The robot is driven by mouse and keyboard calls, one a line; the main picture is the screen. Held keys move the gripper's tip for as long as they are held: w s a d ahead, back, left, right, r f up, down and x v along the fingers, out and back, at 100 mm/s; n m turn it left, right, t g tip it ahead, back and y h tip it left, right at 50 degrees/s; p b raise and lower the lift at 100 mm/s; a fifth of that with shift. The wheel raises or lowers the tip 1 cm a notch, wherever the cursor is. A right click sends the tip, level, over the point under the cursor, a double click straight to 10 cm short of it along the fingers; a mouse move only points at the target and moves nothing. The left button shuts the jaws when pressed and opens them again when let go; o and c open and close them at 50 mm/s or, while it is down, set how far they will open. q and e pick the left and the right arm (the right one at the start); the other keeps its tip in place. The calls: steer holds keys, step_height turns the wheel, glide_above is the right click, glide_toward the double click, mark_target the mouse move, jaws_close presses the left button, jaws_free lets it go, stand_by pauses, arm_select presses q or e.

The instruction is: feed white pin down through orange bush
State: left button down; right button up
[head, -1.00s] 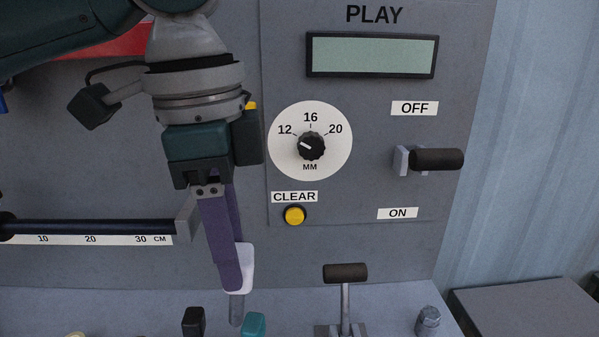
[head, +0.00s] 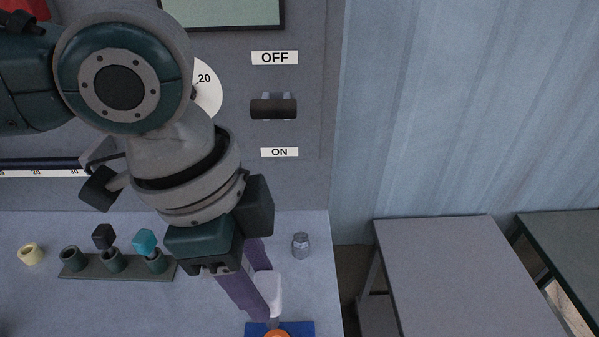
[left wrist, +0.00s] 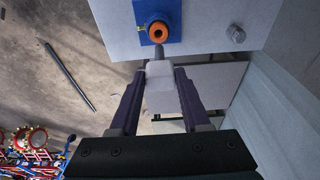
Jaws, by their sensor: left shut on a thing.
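My left gripper (head: 256,300) is shut on the white pin (head: 268,289), gripping its white head, with the grey shaft pointing out past the fingertips. The orange bush (head: 277,333) sits on a blue plate (head: 306,329) at the bottom edge of the head view, partly cut off. In the left wrist view, the white pin (left wrist: 160,76) is between both fingers and its shaft tip shows close to the orange bush (left wrist: 158,31), whose dark hole is visible. I cannot tell whether the tip touches the bush. My right gripper is not in view.
A rack (head: 116,267) with black and teal pieces and a cream ring (head: 31,253) lie at left on the bench. A metal knob (head: 301,246) stands right of my gripper. The panel lever (head: 273,107) is behind. A grey table (head: 455,270) stands at right, beyond a gap.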

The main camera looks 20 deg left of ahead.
arm_select(q)
steer(key=shift+r+p, duration=0.15)
steer(key=shift+p, duration=0.35)
steer(key=a+b+x, duration=0.1)
steer(key=b+x, duration=0.3)
steer(key=x, duration=0.2)
steer(key=shift+s, duration=0.1)
stand_by(0.5)
steer(key=shift+p, duration=0.35)
steer(key=shift+p, duration=0.55)
stand_by(0.8)
steer(key=a+b+x, duration=0.1)
steer(key=b+x, duration=0.4)
steer(key=x, duration=0.2)
steer(key=shift+s+a+f, duration=0.2)
steer(key=shift+a+f, duration=0.05)
steer(key=shift+a, duration=0.05)
stand_by(2.2)
steer(key=shift+c, duration=1.4)
jaws_free()
